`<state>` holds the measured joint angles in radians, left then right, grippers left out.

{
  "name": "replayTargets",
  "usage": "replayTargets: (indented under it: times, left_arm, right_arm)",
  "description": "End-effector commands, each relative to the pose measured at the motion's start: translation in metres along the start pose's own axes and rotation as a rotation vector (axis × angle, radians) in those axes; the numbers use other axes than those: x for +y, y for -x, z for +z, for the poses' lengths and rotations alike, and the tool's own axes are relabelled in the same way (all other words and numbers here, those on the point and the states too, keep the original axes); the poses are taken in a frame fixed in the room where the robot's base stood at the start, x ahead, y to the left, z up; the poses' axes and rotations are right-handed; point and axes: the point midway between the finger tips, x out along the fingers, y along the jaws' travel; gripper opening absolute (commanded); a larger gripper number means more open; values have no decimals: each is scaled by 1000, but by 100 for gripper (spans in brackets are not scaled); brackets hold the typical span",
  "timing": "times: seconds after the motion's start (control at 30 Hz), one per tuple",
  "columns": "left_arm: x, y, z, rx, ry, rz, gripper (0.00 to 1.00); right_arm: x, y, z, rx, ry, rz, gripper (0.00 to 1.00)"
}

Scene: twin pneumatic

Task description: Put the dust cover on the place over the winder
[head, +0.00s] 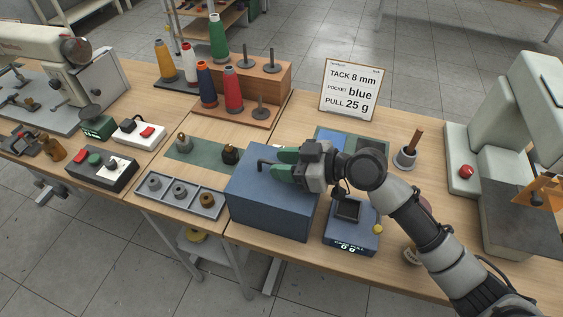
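The dust cover appears to be the blue box (268,205) at the middle front of the table, with a dark bent handle (264,164) on top. My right gripper (281,164) reaches in from the right, its green fingers over the box's top beside the handle. The fingers overlap the handle's right end, and I cannot tell whether they grip it. I cannot make out a winder; the box hides the table beneath and behind it. My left gripper is not in view.
A blue device with a display (350,238) stands right of the box. A grey tray of bobbins (178,194) lies to its left. Thread cones stand on a wooden rack (235,117) behind. A sign (352,90) stands at the back, and a pale machine (505,170) at right.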

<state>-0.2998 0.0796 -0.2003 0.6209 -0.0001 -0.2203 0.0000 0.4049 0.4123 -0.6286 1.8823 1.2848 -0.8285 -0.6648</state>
Motion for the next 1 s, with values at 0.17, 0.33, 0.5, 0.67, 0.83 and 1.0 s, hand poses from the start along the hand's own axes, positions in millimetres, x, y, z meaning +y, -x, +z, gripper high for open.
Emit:
replayTargets:
  times: [0.17, 0.33, 0.5, 0.67, 0.83, 1.0]
  left_arm:
    - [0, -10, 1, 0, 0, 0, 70]
    - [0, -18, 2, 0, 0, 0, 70]
    - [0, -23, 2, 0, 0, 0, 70]
    - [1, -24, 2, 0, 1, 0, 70]
    - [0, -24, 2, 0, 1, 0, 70]
    - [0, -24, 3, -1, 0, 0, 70]
  right_arm:
    - [1, 35, 5, -5, 1, 3, 36]
    - [0, 72, 5, -5, 1, 2, 36]
    - [0, 99, 4, -4, 0, 1, 36]
    - [0, 111, 2, -3, 0, -1, 36]
    - [0, 113, 1, -2, 0, -2, 36]
    - [0, 113, 1, -1, 0, -1, 36]
